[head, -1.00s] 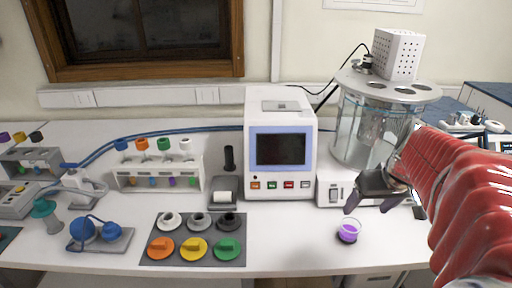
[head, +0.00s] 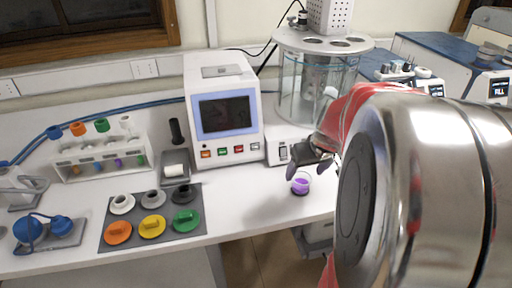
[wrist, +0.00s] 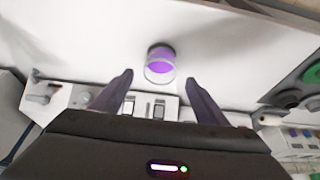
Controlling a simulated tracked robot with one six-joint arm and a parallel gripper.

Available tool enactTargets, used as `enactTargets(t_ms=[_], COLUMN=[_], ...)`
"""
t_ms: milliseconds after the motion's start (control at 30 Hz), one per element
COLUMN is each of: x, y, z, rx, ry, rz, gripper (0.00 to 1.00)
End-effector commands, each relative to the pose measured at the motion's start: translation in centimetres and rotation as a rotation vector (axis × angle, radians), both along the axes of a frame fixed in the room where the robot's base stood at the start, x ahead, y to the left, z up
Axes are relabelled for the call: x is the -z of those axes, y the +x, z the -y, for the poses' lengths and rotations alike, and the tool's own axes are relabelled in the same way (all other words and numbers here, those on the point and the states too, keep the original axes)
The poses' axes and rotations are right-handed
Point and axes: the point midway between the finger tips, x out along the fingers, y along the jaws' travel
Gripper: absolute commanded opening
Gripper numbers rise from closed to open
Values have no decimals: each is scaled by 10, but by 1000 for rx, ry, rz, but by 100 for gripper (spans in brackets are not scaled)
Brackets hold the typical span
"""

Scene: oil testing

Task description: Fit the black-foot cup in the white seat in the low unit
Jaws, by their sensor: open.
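The black-foot cup (head: 300,183), a small clear cup with purple liquid and a dark base, stands upright on the white bench near its front edge. My gripper (head: 309,166) is open and empty, just above and behind the cup in the head view. In the wrist view the cup (wrist: 160,66) lies ahead of the gap between my two spread fingertips (wrist: 159,79), apart from both. A low white unit with a switch (head: 284,151) stands behind the cup. I cannot make out a white seat; my arm hides much of the right side.
A white box with a dark screen (head: 224,115) stands left of the low unit. A glass bath (head: 315,90) stands behind. A grey mat (head: 183,224) with coloured caps lies left. Blue-topped units (head: 440,60) stand at the far right. Bench around the cup is clear.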

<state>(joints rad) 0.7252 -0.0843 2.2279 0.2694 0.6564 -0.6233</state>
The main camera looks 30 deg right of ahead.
Motion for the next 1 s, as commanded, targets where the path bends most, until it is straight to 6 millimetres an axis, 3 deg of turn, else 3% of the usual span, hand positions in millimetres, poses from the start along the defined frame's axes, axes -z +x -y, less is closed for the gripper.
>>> enactTargets(t_ms=[367, 733, 1000], x=[4, 43, 50], y=[1, 13, 16], z=[0, 3, 5], rx=[-1, -2, -1], ry=[1, 3, 0], rz=[-1, -3, 0], gripper=[67, 67, 67])
